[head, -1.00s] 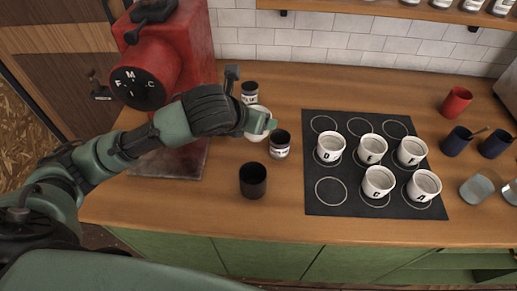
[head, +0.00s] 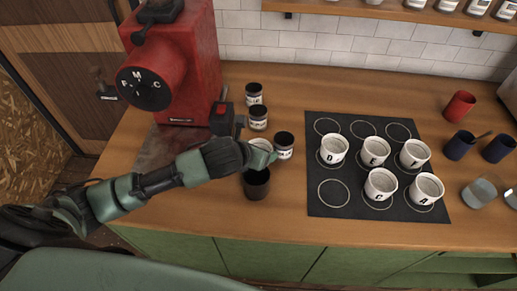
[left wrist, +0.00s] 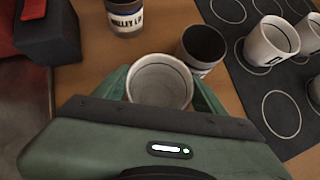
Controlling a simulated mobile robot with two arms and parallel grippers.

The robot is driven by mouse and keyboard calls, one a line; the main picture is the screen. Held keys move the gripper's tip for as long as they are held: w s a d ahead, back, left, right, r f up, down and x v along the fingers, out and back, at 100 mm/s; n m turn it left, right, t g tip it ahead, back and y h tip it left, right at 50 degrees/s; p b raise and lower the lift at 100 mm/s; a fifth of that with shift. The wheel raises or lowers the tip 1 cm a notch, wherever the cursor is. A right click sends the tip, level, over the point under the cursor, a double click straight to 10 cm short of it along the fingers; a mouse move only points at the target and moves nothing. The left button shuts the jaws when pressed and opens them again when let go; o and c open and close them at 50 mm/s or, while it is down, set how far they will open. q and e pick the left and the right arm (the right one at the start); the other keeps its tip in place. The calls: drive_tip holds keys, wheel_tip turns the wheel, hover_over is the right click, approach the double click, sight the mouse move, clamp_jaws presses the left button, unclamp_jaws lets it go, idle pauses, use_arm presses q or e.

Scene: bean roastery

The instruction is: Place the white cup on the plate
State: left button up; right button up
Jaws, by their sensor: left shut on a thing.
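My left gripper (head: 262,156) is shut on a white cup (head: 259,146), mostly hidden behind the hand in the head view. In the left wrist view the cup (left wrist: 160,78) sits between the two green fingers, its open mouth facing the camera and empty. No separate plate is clear; a flat black mat with white circles (head: 325,208) lies on the counter to the right. Several white lettered cups, such as the D cup (head: 333,150) and C cup (head: 380,185), stand on it. The front-left circle and the back row are bare. My right gripper is not in view.
A black cup (head: 257,187) stands just in front of my left gripper. Labelled dark jars (head: 284,147) (head: 258,119) stand close beside and behind it. A red grinder (head: 175,65) is at left. Blue cups (head: 459,143) and a red cup (head: 459,105) are at right.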

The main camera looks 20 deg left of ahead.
use_arm(q)
drive_tip(key=o, duration=1.3)
drive_tip(key=shift+f, duration=0.1)
drive_tip(key=o, duration=0.5)
drive_tip(key=shift+c, duration=0.2)
